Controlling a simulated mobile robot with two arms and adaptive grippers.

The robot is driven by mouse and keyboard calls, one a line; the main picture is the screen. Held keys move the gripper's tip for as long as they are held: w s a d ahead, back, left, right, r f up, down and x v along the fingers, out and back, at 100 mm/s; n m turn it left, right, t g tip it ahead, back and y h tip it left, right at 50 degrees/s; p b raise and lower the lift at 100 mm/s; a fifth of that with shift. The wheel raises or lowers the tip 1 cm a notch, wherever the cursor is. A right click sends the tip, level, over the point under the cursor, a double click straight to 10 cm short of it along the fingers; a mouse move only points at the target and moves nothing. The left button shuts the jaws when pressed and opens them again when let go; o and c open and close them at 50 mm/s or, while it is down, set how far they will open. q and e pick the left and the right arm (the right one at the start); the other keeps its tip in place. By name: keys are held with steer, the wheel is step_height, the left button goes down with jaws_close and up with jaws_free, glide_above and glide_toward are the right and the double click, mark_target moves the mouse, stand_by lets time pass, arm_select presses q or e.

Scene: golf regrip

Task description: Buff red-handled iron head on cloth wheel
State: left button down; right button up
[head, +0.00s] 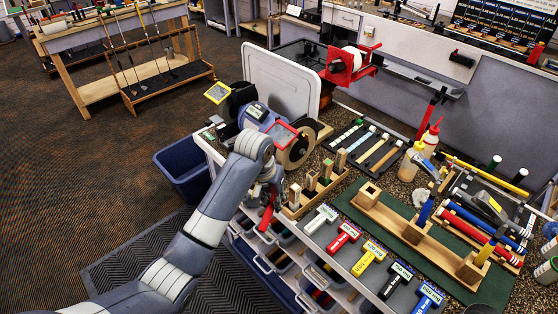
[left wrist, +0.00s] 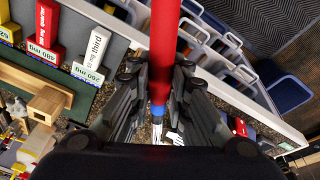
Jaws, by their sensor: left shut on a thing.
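My left gripper (head: 268,190) is at the front edge of the workbench, just below and in front of the buffing machine. It is shut on a red handle (head: 267,218), which hangs below it past the bench edge. In the left wrist view the red handle (left wrist: 165,45) runs between the two fingers and ends in a blue band (left wrist: 157,110). A thin pale shaft seems to continue beyond the band; I cannot make out the iron head. The round cloth wheel (head: 297,152) sits on the right of the blue buffer motor (head: 256,118), above and apart from the gripper.
A wooden block rack (head: 318,190) stands right of the gripper. Labelled coloured boxes (head: 344,236) line the bench front, above open bins (head: 284,233). A green mat (head: 395,240) holds wooden stands and clubs. A white panel (head: 283,80) stands behind the buffer. A blue tub (head: 182,170) is on the floor.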

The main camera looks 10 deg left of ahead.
arm_select(q)
steer(key=shift+s+a, duration=0.45)
steer(key=shift+s, duration=0.1)
steer(key=s+a, duration=0.3)
steer(key=s, duration=0.1)
steer(key=shift+s+a, duration=0.3)
steer(key=shift+a, duration=0.05)
